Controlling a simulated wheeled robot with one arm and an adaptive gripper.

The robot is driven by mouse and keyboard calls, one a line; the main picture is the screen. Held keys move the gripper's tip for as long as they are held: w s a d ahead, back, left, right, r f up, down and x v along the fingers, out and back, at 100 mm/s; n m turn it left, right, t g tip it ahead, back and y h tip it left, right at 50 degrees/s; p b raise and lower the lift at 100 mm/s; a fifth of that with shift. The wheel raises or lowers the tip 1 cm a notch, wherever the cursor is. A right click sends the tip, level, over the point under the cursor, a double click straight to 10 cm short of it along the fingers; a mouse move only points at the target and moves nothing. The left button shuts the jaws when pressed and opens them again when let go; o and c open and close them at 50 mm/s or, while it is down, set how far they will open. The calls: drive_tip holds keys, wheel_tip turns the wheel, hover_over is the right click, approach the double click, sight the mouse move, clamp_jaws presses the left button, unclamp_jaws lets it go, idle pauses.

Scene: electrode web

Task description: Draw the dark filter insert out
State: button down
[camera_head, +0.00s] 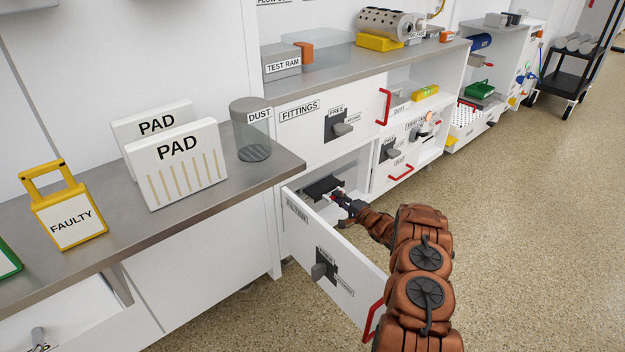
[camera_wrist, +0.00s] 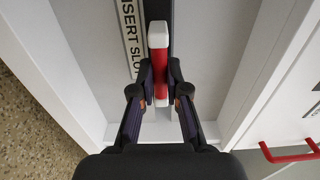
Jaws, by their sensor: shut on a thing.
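The dark filter insert (camera_head: 322,187) sits inside the open filter compartment, low under the counter. In the wrist view its dark edge (camera_wrist: 158,10) runs up to the top of the picture. A red grip with white ends (camera_wrist: 160,68) stands in line with it. My gripper (camera_head: 338,197) reaches into the compartment from the right. In the wrist view my gripper (camera_wrist: 160,84) has its two fingers closed on the sides of the red grip. A label reading "INSERT SLO…" (camera_wrist: 132,40) lies beside the insert; its end is hidden.
The open filter door (camera_head: 345,262), with a grey latch (camera_head: 322,270) and red handle (camera_head: 374,320), stands just left of my arm. Compartment walls lie either side of my gripper. Pads (camera_head: 178,165) and a dust jar (camera_head: 252,130) stand on the counter.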

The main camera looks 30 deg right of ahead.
drive_tip(key=p+v, duration=0.2)
drive_tip(key=v, duration=0.4)
drive_tip(key=shift+s, duration=0.3)
idle(0.8)
drive_tip(key=shift+d, duration=0.1)
